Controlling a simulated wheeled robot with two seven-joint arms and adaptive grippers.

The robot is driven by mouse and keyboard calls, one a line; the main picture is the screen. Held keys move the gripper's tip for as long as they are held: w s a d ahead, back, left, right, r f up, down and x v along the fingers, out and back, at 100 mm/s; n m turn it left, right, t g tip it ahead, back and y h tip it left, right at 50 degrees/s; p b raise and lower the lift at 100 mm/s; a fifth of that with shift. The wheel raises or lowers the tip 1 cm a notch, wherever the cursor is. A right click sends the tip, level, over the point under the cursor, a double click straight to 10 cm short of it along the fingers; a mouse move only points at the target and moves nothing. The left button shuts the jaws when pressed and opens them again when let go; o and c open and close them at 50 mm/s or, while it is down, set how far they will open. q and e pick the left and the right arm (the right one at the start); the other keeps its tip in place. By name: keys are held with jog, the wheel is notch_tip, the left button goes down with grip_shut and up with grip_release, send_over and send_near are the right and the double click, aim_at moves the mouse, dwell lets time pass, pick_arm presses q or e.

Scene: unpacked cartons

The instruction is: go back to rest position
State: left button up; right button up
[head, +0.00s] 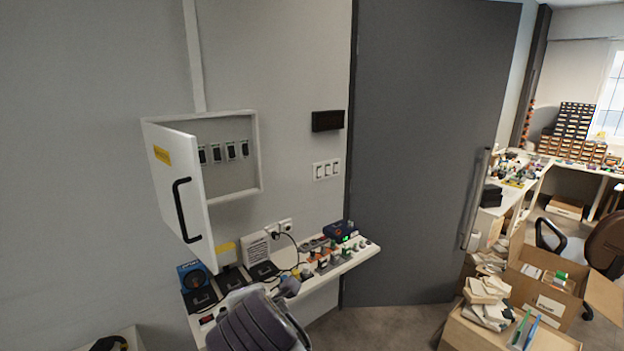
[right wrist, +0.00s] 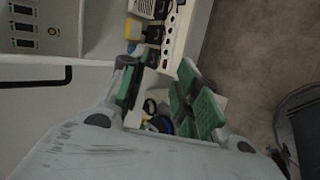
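My right gripper (right wrist: 162,98) shows in the right wrist view with its two green-padded fingers apart and nothing held between them. Beyond the fingers are the shelf and small items near it. In the head view, a dark grey ridged part of my arm reaches in at the bottom, in front of the shelf; the fingers cannot be made out clearly there. My left gripper is not in view. The wall cabinet (head: 255,150) has its white door (head: 178,190) swung open, with a black handle and a row of dark switches inside.
A narrow wall shelf (head: 352,262) holds devices, sockets and plugs close to my arm. A large grey door (head: 425,140) stands right of it. Open cartons (head: 545,285) with papers crowd the lower right. Some bare floor (head: 385,322) lies between.

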jog(key=s+d+f+m+g, duration=0.2)
jog(key=d+f+m+g, duration=0.2)
jog(key=d+f+m, duration=1.1)
jog(key=s+d+f+m+g+h, duration=0.1)
jog(key=s+d+f+m, duration=0.2)
jog(key=s+d+f, duration=0.5)
jog(key=s+d+f+m+g+h, duration=0.1)
jog(key=s+d+f+m+h, duration=0.15)
jog(key=d+f, duration=0.6)
jog(key=s+d+f+g+b, duration=0.1)
jog(key=s+f, duration=0.1)
jog(key=f, duration=1.5)
jog(key=s+d+f+g+b, duration=0.1)
jog(key=s+d+f, duration=0.1)
jog(key=f, duration=1.4)
jog(key=s+d+f, duration=0.1)
jog(key=s+f, duration=0.9)
jog(key=s, duration=0.1)
jog(key=s+d+f+g+b, duration=0.1)
jog(key=s+d+f, duration=0.1)
jog(key=s+f, duration=0.9)
jog(key=shift+d+b, duration=0.3)
jog(key=shift+y, duration=0.25)
